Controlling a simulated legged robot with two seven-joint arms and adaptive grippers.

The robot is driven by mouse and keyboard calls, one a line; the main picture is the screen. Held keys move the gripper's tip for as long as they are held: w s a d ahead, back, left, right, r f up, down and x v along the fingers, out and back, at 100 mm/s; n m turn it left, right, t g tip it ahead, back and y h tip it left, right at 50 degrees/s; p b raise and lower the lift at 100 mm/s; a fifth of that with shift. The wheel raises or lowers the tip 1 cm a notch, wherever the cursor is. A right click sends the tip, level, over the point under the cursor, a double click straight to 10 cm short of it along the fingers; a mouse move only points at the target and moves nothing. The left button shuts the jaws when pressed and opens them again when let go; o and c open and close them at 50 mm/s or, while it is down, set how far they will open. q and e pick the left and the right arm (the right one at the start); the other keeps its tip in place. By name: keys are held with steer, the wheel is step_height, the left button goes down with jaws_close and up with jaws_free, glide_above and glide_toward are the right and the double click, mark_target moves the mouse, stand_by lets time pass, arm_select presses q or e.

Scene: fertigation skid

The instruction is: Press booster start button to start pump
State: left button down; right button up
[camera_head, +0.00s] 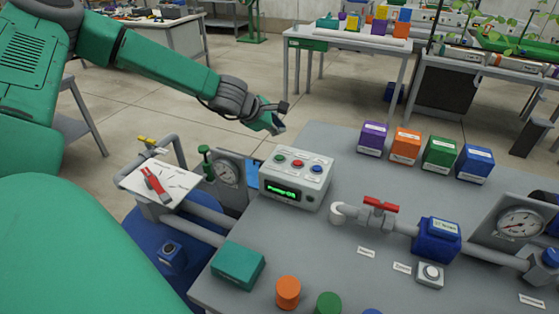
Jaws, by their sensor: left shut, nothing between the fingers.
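A light grey control box (296,178) stands at the left back of the grey bench. Its top carries a green button (280,157), a red button (298,163) and a blue button (317,169). Their labels are too small to read, so I cannot tell which one is the booster start. A lit green display (282,192) is on its front. My left gripper (277,126) is shut and empty, in the air behind the box in the picture and apart from the buttons. My right gripper is not in view.
A pipe with a red-handled valve (381,205) and a blue block (437,238) runs right of the box. A small grey box with a round knob (431,271) is in front. Several coloured boxes (405,145) line the back.

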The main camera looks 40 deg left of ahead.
mark_target(279, 157)
arm_select(q)
step_height(279, 157, down, 7)
steer(key=b, duration=0.5)
steer(key=shift+a+r, duration=0.15)
steer(key=shift+a+f+b, duration=0.1)
steer(key=shift+f+b, duration=0.45)
steer(key=shift+b, duration=0.15)
steer(key=shift+d+r, duration=0.15)
steer(key=shift+d, duration=0.1)
steer(key=shift+a, duration=0.15)
steer(key=shift+f, duration=0.4)
